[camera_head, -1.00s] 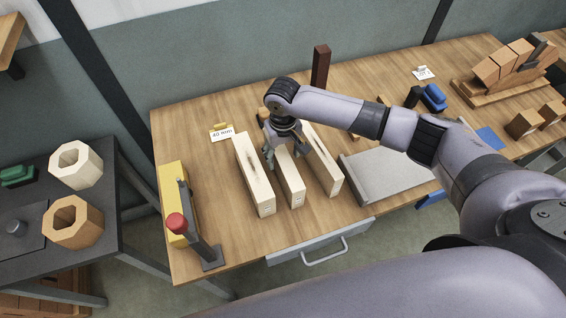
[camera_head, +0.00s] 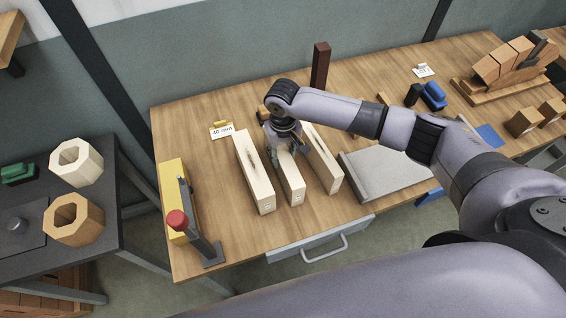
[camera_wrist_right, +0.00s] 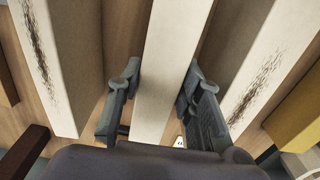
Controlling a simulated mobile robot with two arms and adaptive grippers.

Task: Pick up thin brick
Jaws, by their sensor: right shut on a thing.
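Three long pale bricks lie side by side on the wooden table. The middle one, the thin brick (camera_head: 291,185), is narrower than its neighbours. My right gripper (camera_head: 284,154) comes down over it from above. In the right wrist view the thin brick (camera_wrist_right: 172,60) runs between the two fingers of my right gripper (camera_wrist_right: 160,90), and the gripper is shut on it. The brick still appears to rest on the table. The left brick (camera_head: 254,175) and right brick (camera_head: 324,165) carry dark smudges on top. My left gripper is not in view.
A "40 mm" card (camera_head: 221,132) stands behind the bricks. A yellow block (camera_head: 172,185) and a red-knobbed lever (camera_head: 177,221) are at left. A grey slab (camera_head: 385,175) lies to the right. A dark upright brick (camera_head: 320,66) stands at the back.

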